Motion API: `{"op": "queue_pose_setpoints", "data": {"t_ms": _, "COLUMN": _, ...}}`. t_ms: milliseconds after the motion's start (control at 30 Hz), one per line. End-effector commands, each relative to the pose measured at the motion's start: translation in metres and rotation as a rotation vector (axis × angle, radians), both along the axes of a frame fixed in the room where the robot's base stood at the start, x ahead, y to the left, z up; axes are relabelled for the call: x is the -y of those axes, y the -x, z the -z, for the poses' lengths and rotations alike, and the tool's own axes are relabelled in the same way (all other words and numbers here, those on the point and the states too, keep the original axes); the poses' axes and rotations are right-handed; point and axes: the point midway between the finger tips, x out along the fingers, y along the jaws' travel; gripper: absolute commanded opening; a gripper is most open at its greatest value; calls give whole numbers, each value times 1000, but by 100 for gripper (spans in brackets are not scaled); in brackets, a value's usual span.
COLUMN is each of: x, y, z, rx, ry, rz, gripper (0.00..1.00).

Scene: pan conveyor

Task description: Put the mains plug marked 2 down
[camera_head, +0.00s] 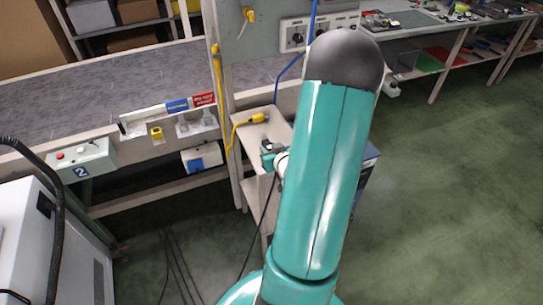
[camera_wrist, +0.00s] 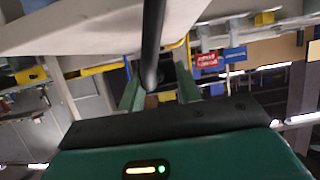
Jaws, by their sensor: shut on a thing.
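My gripper (camera_head: 269,149) is beside my teal arm in the head view, over the narrow beige trolley or shelf. In the wrist view its two green fingers (camera_wrist: 160,88) are shut on a dark plug (camera_wrist: 167,74), mostly hidden between them. A thick black cable (camera_wrist: 152,40) runs from it toward the camera's top edge. In the head view a thin black cable (camera_head: 259,222) hangs below the gripper to the floor. No mark is readable on the plug. I cannot tell whether the plug touches any surface.
A yellow plug (camera_head: 259,118) with a yellow cable lies on the beige trolley top (camera_head: 274,128), close to my gripper. A panel with sockets (camera_head: 293,35) stands behind. A control box labelled 2 (camera_head: 82,160) is on the conveyor's front at left. Green floor (camera_head: 440,190) is clear at right.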

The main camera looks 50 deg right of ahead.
Motion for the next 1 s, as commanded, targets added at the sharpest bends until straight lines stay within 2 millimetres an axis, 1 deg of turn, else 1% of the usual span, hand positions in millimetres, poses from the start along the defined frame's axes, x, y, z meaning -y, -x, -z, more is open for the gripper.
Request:
{"op": "queue_pose_setpoints", "data": {"t_ms": 100, "x": 0, "y": 1, "z": 18, "rx": 0, "ry": -5, "rz": 3, "gripper": 0}}
{"op": "queue_pose_setpoints", "data": {"t_ms": 233, "x": 2, "y": 1, "z": 33, "rx": 0, "ry": -3, "rz": 4, "gripper": 0}}
{"op": "queue_pose_setpoints", "data": {"t_ms": 333, "x": 2, "y": 1, "z": 37, "rx": 0, "ry": -2, "rz": 5, "gripper": 0}}
{"op": "queue_pose_setpoints", "data": {"t_ms": 567, "x": 2, "y": 1, "z": 37, "rx": 0, "ry": 0, "rz": 4, "gripper": 0}}
{"op": "queue_pose_setpoints", "data": {"t_ms": 667, "x": 2, "y": 1, "z": 40, "rx": 0, "ry": -2, "rz": 4, "gripper": 0}}
{"op": "queue_pose_setpoints", "data": {"t_ms": 700, "x": 2, "y": 1, "z": 40, "rx": -1, "ry": -1, "rz": 4, "gripper": 38}}
{"op": "queue_pose_setpoints", "data": {"t_ms": 800, "x": 2, "y": 1, "z": 39, "rx": -1, "ry": -1, "rz": 4, "gripper": 56}}
{"op": "queue_pose_setpoints", "data": {"t_ms": 1000, "x": 2, "y": 1, "z": 39, "rx": -1, "ry": -1, "rz": 4, "gripper": 56}}
